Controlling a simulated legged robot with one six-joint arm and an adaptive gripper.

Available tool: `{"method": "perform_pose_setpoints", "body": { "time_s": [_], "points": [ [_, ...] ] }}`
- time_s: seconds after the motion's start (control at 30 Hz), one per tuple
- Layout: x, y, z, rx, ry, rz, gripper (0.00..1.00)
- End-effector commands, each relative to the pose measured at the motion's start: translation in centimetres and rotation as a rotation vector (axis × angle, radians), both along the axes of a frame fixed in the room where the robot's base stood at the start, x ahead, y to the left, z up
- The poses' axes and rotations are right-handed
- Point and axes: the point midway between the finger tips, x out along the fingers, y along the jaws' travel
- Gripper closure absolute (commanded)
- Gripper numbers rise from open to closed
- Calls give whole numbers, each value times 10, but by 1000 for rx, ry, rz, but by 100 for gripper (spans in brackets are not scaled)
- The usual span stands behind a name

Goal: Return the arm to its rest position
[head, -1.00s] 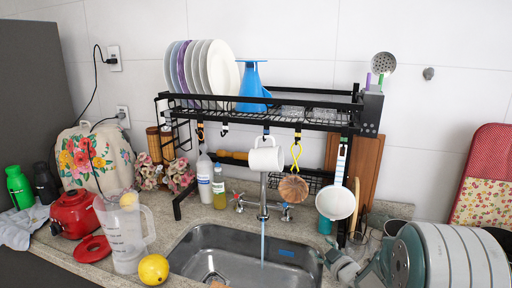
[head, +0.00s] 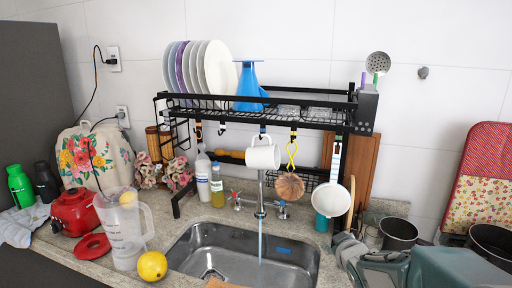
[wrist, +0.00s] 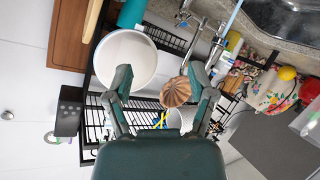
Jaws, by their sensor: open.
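My gripper (head: 350,252) is low at the right in the head view, in front of the sink's right end and below the hanging white ladle or pan (head: 332,199). In the wrist view my gripper (wrist: 161,82) has its two fingers spread apart with nothing held between them. Beyond the fingers, the wrist view shows the round white pan (wrist: 125,60), a brown brush (wrist: 175,92) and the black rack (wrist: 110,125). A white mug (head: 262,156) hangs from a hook under the black rack (head: 270,112), apart from my gripper.
The sink (head: 240,250) has its tap running. Plates (head: 215,68) and a blue item (head: 250,88) stand on the rack. Dark pots (head: 398,234) sit at right behind my arm.

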Motion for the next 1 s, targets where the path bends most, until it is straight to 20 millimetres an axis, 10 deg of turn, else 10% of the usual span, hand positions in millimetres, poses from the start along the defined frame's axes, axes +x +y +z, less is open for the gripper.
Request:
{"method": "perform_pose_setpoints", "body": {
  "time_s": [0.3,0.7,1.0],
  "points": [
    [-102,8,39,109,223,-212,29],
    [-256,45,41,312,552,-340,29],
    [-293,56,35,357,645,-348,29]
  ]
}}
